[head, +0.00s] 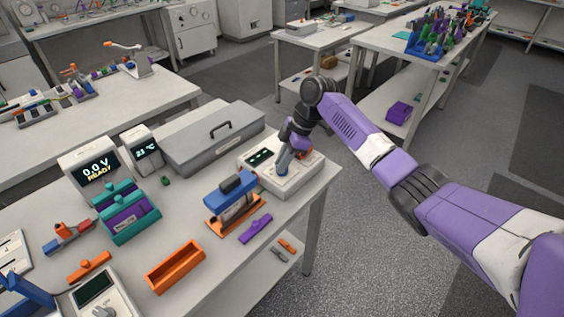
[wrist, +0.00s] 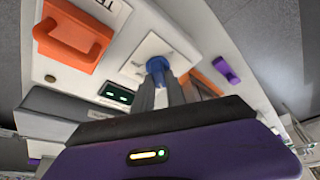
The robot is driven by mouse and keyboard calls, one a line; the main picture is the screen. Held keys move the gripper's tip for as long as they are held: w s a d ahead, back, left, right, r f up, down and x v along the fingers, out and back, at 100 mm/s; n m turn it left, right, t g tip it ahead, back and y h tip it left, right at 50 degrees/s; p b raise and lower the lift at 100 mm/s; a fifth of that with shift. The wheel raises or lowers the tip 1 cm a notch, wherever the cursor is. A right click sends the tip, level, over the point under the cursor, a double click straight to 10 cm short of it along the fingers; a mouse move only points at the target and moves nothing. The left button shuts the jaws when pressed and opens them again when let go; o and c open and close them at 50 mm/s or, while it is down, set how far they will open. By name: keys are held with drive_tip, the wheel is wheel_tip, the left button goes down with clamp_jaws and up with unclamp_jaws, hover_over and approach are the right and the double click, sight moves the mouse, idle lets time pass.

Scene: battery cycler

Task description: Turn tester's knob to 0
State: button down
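The tester (head: 262,181) is a white box with a small green-lit display at the right end of the bench. In the wrist view its white panel (wrist: 195,45) carries a blue knob (wrist: 158,65) on a pale square plate. My gripper (head: 284,168) reaches down over the tester in the head view and hides the knob there. In the wrist view my grey fingers (wrist: 160,76) are close together, with their tips at the blue knob. I cannot tell whether they press on it. The knob's pointer and scale are not readable.
An orange part (wrist: 75,35) is on the tester's panel. A grey case (head: 213,139) stands left of the tester. A blue-and-orange unit (head: 232,200) and a purple piece (head: 255,229) are in front.

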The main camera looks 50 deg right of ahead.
drive_tip(key=shift+f+n+b, duration=0.15)
drive_tip(key=shift+n+b, duration=0.35)
drive_tip(key=shift+b, duration=0.15)
drive_tip(key=shift+n+g, duration=0.3)
drive_tip(key=shift+r, duration=0.2)
drive_tip(key=c, duration=1.4)
unclamp_jaws()
drive_tip(key=shift+o, duration=0.2)
drive_tip(key=b+v, duration=0.1)
drive_tip(key=v, duration=0.6)
drive_tip(key=shift+d+r+b, duration=0.15)
drive_tip(key=shift+r+b, duration=0.2)
drive_tip(key=shift+b, duration=0.05)
